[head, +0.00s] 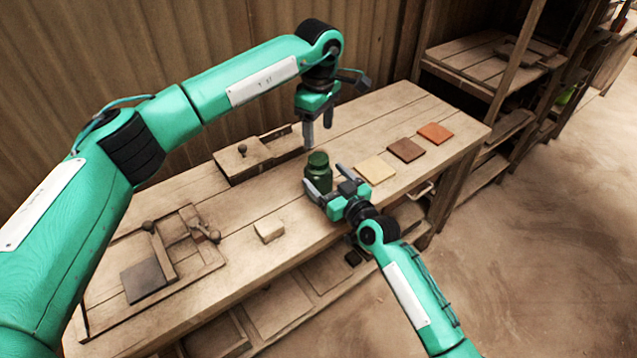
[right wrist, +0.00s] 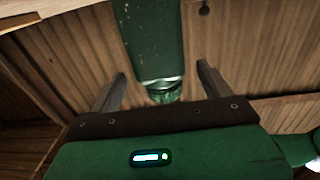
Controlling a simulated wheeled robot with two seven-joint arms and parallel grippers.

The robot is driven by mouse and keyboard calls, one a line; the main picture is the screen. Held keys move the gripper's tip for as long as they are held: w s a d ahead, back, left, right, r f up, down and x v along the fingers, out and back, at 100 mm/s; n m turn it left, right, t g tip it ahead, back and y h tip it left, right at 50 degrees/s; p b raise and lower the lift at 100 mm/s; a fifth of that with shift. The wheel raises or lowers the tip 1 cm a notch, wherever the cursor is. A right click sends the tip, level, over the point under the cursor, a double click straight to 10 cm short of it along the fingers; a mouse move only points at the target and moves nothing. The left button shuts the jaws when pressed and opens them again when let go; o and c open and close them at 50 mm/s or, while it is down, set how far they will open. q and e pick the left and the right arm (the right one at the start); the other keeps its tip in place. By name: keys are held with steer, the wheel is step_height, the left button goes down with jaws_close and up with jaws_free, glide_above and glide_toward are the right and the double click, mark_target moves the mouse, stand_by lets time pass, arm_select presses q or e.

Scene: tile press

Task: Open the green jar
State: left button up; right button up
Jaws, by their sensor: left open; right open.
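The green jar (head: 318,176) stands upright on the workbench, its dark green lid (head: 318,158) on top. My left gripper (head: 318,134) points down just above the lid, open and empty, with its fingers apart. My right gripper (head: 326,180) is low at the jar's front side, open, its fingers reaching toward the jar on either side. In the right wrist view a dark green body (right wrist: 150,42), apparently the jar, shows between the two spread fingers. Whether either finger touches it, I cannot tell. The jar's lower front is partly hidden by the right gripper.
On the workbench (head: 390,110), cream (head: 375,169), brown (head: 406,150) and orange (head: 436,133) tiles lie right of the jar. A wooden box with a knob (head: 243,149) is behind-left. A pale block (head: 268,231) and a wooden press (head: 165,255) are left. A shelf stands right.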

mark_target(319, 158)
steer(key=shift+x, duration=1.35)
steer(key=shift+c, duration=0.4)
jaws_close()
arm_select(q)
steer(key=m, duration=1.3)
steer(key=shift+f, duration=4)
